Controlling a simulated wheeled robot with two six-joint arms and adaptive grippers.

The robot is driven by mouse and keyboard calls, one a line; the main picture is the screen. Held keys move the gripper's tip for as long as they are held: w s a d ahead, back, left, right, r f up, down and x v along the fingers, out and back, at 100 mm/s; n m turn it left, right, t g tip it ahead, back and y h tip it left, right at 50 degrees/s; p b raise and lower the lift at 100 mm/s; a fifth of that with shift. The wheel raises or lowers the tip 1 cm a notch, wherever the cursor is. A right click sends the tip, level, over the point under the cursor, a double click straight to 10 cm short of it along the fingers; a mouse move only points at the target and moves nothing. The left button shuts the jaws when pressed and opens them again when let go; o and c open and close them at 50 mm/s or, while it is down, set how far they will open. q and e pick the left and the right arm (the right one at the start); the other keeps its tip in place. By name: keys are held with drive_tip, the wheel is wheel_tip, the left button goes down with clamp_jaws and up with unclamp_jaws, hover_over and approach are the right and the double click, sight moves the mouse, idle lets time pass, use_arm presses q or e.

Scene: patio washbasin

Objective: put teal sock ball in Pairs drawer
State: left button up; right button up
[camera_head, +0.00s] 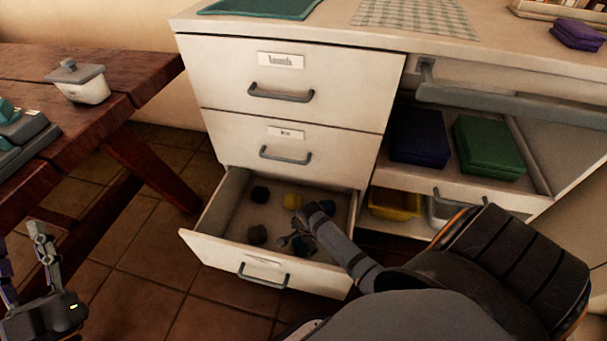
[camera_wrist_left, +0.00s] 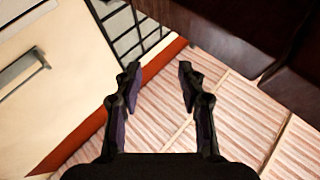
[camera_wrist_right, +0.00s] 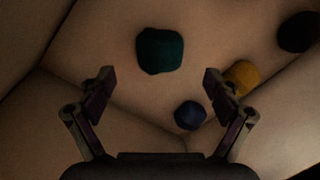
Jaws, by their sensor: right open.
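The teal sock ball (camera_wrist_right: 160,50) lies on the floor of the open bottom drawer (camera_head: 222,247), just beyond my right fingertips in the right wrist view. In the head view it seems largely hidden by the gripper. My right gripper (camera_wrist_right: 158,76) is open and empty over the drawer; it also shows in the head view (camera_head: 296,238). The middle drawer (camera_head: 285,146) and top drawer (camera_head: 278,84) are shut; their labels are too blurred to read surely. My left gripper (camera_wrist_left: 158,74) is open and empty, away from the drawers.
A yellow ball (camera_wrist_right: 242,77), a blue ball (camera_wrist_right: 190,115) and a black ball (camera_wrist_right: 298,32) share the drawer; another dark ball (camera_head: 257,235) shows there too. A wooden bench (camera_head: 110,110) stands left. Folded cloths (camera_head: 418,135) lie on the right shelf.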

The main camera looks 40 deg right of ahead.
drive_tip(key=shift+p+v, duration=0.4)
drive_tip(key=shift+v, duration=0.4)
drive_tip(key=v, duration=0.2)
wheel_tip(320, 180, up, 6)
drive_tip(key=n+t, duration=0.5)
drive_tip(key=n, duration=0.2)
hover_over(303, 249)
drive_tip(key=w+a, duration=0.2)
drive_tip(key=a, duration=0.1)
use_arm(q)
wheel_tip(303, 249, down, 18)
drive_tip(key=g, duration=0.8)
drive_tip(key=shift+s+r+n+y+p, duration=0.2)
drive_tip(key=shift+n+y+p, duration=0.1)
drive_tip(key=shift+n+p, duration=0.1)
use_arm(e)
drive_tip(key=a+r+n+t, duration=0.1)
drive_tip(key=r+n+t, duration=0.3)
drive_tip(key=r, duration=0.7)
drive_tip(key=a+r+n+t+y, duration=0.1)
drive_tip(key=r+n+t, duration=0.3)
drive_tip(key=r+n, duration=0.4)
wheel_tip(303, 249, up, 3)
drive_tip(key=shift+a+r, duration=0.1)
drive_tip(key=shift+a, duration=0.4)
drive_tip(key=shift+w, duration=0.1)
